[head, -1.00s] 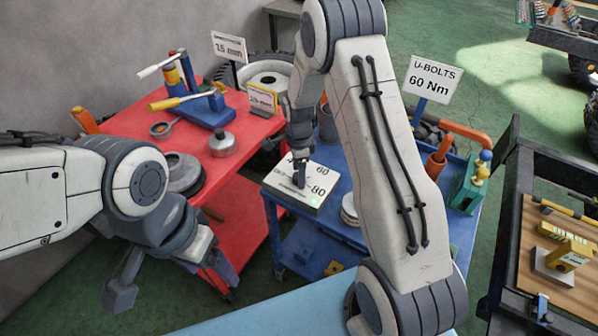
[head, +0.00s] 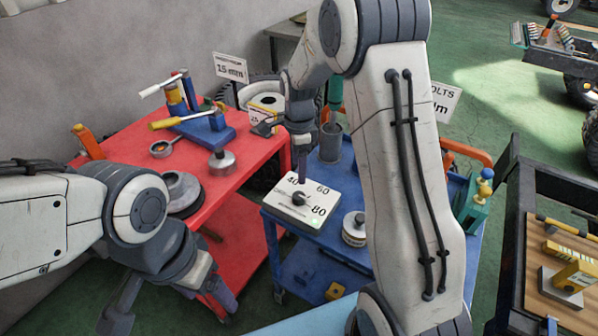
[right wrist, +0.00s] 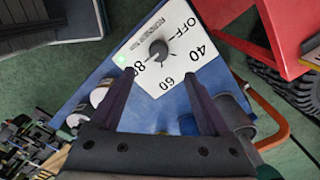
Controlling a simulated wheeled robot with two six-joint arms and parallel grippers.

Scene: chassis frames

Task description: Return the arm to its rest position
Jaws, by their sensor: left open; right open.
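The white dial box (head: 285,213) stands on the blue cart, marked 40, 60 and 80. Its dark knob (head: 299,198) is uncovered. In the right wrist view the knob (right wrist: 158,50) points toward the 80, and a green light glows near that mark. My right gripper (head: 302,172) hangs just above the box, apart from the knob. In the right wrist view the right gripper (right wrist: 160,76) has its two fingers spread with nothing between them. My left gripper (head: 170,310) is open and empty at the lower left, in front of the red cart.
The blue cart (head: 330,260) also holds a grey cup (head: 331,143) and a round tin (head: 354,230). The red cart (head: 255,150) at left carries a blue tool rack (head: 205,130) and round metal parts. A wooden-topped bench (head: 535,235) stands at right.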

